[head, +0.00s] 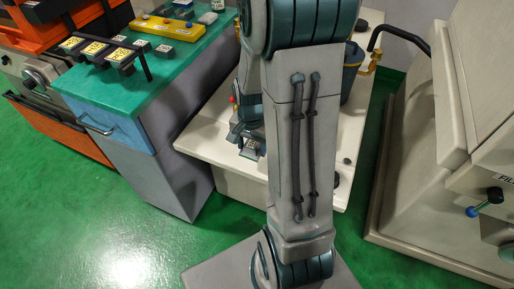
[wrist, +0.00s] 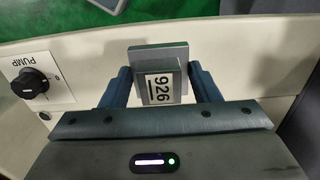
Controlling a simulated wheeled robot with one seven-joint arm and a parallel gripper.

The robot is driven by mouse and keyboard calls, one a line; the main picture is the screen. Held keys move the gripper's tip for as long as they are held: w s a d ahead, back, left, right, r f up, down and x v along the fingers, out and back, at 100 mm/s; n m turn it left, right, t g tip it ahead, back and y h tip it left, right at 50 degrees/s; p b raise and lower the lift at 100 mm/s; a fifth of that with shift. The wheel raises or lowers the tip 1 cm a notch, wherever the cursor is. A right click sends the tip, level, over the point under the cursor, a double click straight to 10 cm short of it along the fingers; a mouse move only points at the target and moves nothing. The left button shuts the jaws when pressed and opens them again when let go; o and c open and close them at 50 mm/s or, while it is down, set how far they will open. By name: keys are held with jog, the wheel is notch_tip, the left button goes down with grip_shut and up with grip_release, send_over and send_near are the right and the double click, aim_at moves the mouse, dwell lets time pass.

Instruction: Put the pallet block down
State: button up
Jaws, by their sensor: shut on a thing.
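The pallet block (wrist: 158,56) is a grey block with a white label reading 926, seen in the wrist view. My gripper (wrist: 161,84) is shut on it, with one dark blue finger on each side. In the head view my gripper (head: 243,136) is low over the pale worktop (head: 205,136), partly hidden behind my arm. A small white label shows beside it there, but most of the block is hidden. I cannot tell whether the block touches the worktop.
A green-topped cabinet (head: 150,92) stands left, with dark holders carrying yellow labels (head: 95,50) and a yellow box (head: 168,27). A black PUMP knob (wrist: 30,83) is left of my gripper. A beige machine (head: 425,165) stands right. Green floor (head: 120,215) is clear in front.

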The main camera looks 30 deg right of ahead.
jog(key=w+d+f, duration=0.2)
jog(key=d, duration=0.1)
jog(key=shift+w+d+f, duration=0.2)
jog(key=shift+w+f, duration=0.05)
jog(key=shift+w, duration=0.05)
jog(key=shift+f, duration=2.05)
jog(key=shift+f, duration=0.1)
jog(key=shift+f+b, duration=0.15)
jog(key=shift+b, duration=0.2)
jog(key=o, duration=1.3)
jog(key=shift+r, duration=0.2)
